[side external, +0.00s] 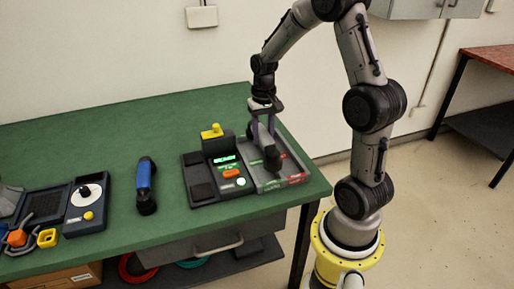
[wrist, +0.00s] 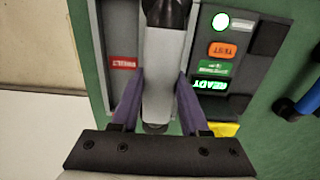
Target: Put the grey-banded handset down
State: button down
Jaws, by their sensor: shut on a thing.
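My gripper (side external: 263,138) points down over a shallow grey tray (side external: 258,186) at the right end of the green bench. It is shut on the grey-banded handset (wrist: 167,70), with purple fingers on both sides of the grey grip. In the side view the handset's dark end (side external: 272,159) shows below the fingers, within the tray's outline. I cannot tell whether the handset touches the tray floor. The tray carries red and green labels. The paging console (side external: 203,190) adjoins the tray on the left, with a lit green display that reads READY in the wrist view (wrist: 211,86).
A blue-banded handset (side external: 146,184) lies on the bench left of the console. A unit with a white dial (side external: 87,195) and a yellow piece (side external: 47,237) are farther left. A yellow-topped part (side external: 212,131) rises behind the console. The back of the bench (side external: 100,140) is clear.

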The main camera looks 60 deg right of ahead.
jog(key=w+f, duration=0.1)
jog(key=w+d+f, duration=0.1)
jog(key=f, duration=0.2)
jog(key=shift+w+d, duration=0.35)
jog(key=shift+w, duration=0.05)
jog(key=shift+f, duration=1.55)
jog(key=shift+f, duration=0.2)
jog(key=shift+c, duration=2)
grip_release()
jog(key=shift+r, duration=0.1)
